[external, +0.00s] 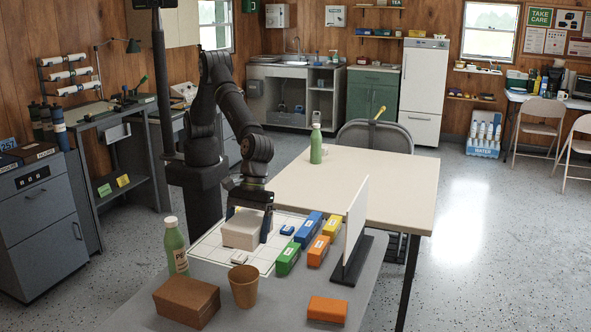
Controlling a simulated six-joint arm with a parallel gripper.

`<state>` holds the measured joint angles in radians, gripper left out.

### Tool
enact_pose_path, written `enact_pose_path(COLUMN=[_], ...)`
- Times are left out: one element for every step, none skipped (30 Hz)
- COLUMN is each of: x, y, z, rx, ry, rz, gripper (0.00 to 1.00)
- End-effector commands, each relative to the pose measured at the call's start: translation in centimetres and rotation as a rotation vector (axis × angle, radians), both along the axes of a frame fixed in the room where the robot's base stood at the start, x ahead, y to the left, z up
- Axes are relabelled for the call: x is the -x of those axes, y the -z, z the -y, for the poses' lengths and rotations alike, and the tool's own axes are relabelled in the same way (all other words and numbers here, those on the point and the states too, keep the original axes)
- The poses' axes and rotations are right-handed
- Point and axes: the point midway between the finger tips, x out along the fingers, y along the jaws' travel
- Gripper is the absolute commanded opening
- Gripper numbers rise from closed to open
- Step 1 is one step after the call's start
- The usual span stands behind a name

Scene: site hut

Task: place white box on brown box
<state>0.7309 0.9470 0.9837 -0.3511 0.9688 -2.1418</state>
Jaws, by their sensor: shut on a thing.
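The white box (241,232) is at the white gridded mat (211,254) on the near grey table. My gripper (249,222) points down over it and is shut on it, with one finger at each side. I cannot tell whether the box touches the mat or is slightly above it. The brown box (187,303) lies at the table's near left, in front of the mat and apart from the white box. Its top is bare.
A brown cup (243,289) stands right of the brown box, and a green bottle (176,247) behind it. Blue, green, yellow and orange blocks (308,229) lie to the right, beside an upright white panel (355,222). An orange block (327,309) lies near the front.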

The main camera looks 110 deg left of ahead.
Motion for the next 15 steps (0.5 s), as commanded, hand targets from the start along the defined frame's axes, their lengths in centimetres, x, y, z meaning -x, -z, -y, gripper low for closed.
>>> enact_pose_path(x=[1.7, 2.6, 3.7, 4.5, 5.3, 6.2, 6.9, 7.5, 8.2, 8.6, 9.0, 9.4, 9.7, 9.9, 10.0], y=[-0.3, -0.4, -0.5, -0.6, -0.7, -0.9, -1.0, -1.0, -1.1, -1.2, -1.2, -1.2, -1.2, -1.0, -0.6], z=[2.7, 3.9, 5.4, 6.6, 7.5, 8.7, 9.5, 10.2, 11.0, 11.5, 11.9, 12.3, 12.6, 12.7, 12.9], rx=[0.002, 0.002, 0.001, 0.002, 0.002, 0.001, 0.001, 0.001, 0.001, 0.001, 0.001, 0.000, 0.000, -0.001, -0.001], ry=[0.011, 0.011, 0.011, 0.011, 0.009, 0.009, 0.010, 0.009, 0.009, 0.009, 0.007, 0.007, 0.007, 0.006, 0.006], rz=[0.002, 0.002, 0.002, 0.001, 0.001, 0.002, 0.002, 0.001, 0.000, 0.000, 0.001, 0.001, 0.001, 0.000, -0.001], gripper=[0.51, 0.51, 0.51, 0.51, 0.51, 0.51, 0.51, 0.51, 0.51, 0.51, 0.51, 0.51, 0.51, 0.51, 0.51])
